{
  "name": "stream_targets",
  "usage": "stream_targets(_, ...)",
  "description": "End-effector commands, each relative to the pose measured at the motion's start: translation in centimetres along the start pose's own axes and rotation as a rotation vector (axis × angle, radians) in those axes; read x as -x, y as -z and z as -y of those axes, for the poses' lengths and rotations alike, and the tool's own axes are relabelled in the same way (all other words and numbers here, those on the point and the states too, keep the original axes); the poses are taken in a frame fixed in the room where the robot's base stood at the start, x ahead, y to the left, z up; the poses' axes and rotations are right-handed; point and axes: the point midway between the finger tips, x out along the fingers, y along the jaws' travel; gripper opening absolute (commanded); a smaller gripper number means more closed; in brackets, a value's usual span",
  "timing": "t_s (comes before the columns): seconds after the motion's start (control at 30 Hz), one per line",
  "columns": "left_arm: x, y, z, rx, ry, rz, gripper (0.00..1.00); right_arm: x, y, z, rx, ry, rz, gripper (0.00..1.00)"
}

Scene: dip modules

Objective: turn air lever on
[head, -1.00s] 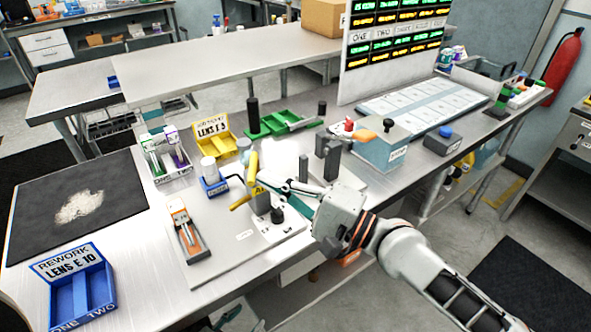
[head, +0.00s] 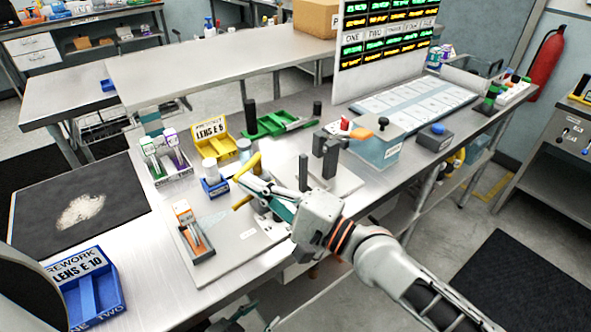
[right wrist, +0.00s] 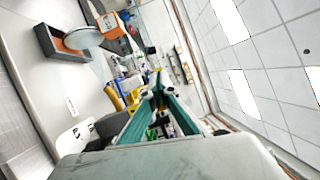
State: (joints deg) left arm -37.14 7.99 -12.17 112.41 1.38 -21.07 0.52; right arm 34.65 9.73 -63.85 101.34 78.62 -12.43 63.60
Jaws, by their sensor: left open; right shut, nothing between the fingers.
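The air fixture stands on a grey plate (head: 213,259) on the bench. Two yellow parts show there: an upper one (head: 249,165) and a lower, slanted one (head: 243,201). I cannot tell which is the lever's handle, and the AIR label is hidden behind my gripper. My right gripper (head: 250,182) is shut and empty, its teal fingers at the yellow parts; I cannot tell if they touch. In the right wrist view its fingers (right wrist: 158,92) converge, with yellow behind them. My left gripper (head: 243,318) is open and partly cut off at the bottom edge, away from the fixture.
An orange-and-white device (head: 193,228) sits on the plate left of the fixture. A blue pot (head: 215,187), a yellow lens bin (head: 213,146) and dark posts (head: 303,172) stand close by. A blue rework bin (head: 108,282) and black mat (head: 110,198) lie left.

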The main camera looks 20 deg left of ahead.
Motion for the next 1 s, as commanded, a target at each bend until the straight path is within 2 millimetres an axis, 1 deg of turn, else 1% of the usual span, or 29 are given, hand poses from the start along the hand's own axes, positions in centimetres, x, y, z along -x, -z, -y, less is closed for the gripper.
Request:
stream_targets(0.2,0.1,0.1,0.0,0.0,0.0,0.0,0.41,-1.5,-0.9,-0.3,-0.002,-0.001,0.013,0.0)
stream_targets(0.4,0.2,0.3,0.1,0.0,0.0,0.0,0.41,-2.1,-1.2,-0.5,-0.002,-0.003,0.015,0.0)
stream_targets(0.63,0.3,0.4,0.1,0.0,0.0,0.0,0.41,-2.5,-1.3,-0.5,-0.002,-0.002,0.014,0.0)
stream_targets(1.0,0.3,0.4,0.1,0.0,0.0,0.0,0.41,-2.6,-1.4,-0.6,-0.002,-0.002,0.015,0.0)
